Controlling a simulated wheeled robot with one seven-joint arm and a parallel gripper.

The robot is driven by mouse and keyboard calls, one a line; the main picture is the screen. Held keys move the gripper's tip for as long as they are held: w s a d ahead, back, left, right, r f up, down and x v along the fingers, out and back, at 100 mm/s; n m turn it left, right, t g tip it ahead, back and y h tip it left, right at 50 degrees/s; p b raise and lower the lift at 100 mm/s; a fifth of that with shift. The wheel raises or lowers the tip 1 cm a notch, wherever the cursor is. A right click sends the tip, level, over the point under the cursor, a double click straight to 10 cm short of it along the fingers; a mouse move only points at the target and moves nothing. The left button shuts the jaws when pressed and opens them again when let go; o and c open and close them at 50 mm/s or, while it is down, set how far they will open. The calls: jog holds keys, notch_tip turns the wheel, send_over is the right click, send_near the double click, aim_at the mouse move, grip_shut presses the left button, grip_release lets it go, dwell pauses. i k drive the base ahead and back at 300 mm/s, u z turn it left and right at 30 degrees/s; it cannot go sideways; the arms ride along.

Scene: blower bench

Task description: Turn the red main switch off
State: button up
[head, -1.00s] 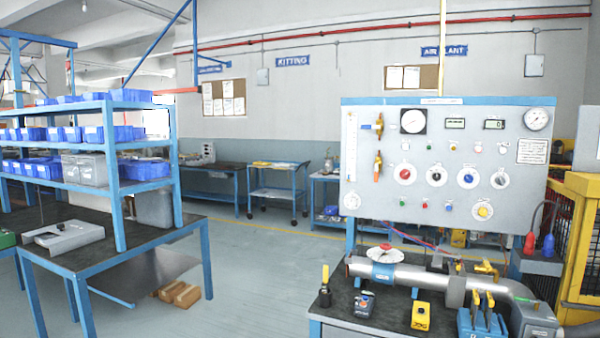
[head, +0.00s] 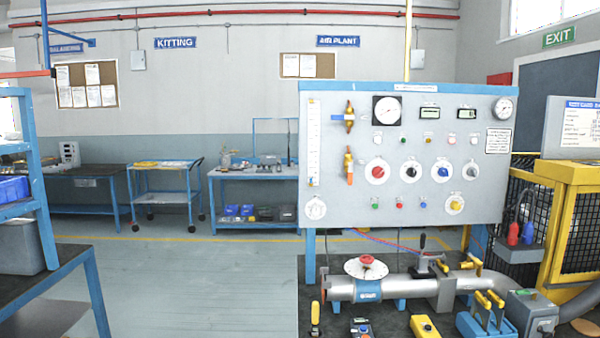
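The red main switch (head: 377,171) is a red rotary knob on a round white plate, in the left part of the grey control panel (head: 330,120) in the head view. It is the leftmost of several similar knobs in one row: a black knob (head: 410,172), a blue knob (head: 440,172) and a grey-black knob (head: 471,171) stand to its right. The knob's exact pointing direction is too small to read. My gripper is not in view, and nothing covers the switch.
The dark bench (head: 318,265) below the panel carries a silver pipe (head: 405,287) with a red-centred wheel (head: 366,266) and yellow-handled tools (head: 489,300). A yellow cage (head: 562,200) stands at right, blue shelving (head: 40,170) at left. Open floor (head: 190,275) lies between.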

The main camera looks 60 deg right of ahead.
aim_at(378, 171)
jog(key=z, duration=0.55)
jog(key=i, duration=0.9)
jog(key=z, duration=1.55)
jog(key=i, duration=0.6)
jog(key=z, duration=0.45)
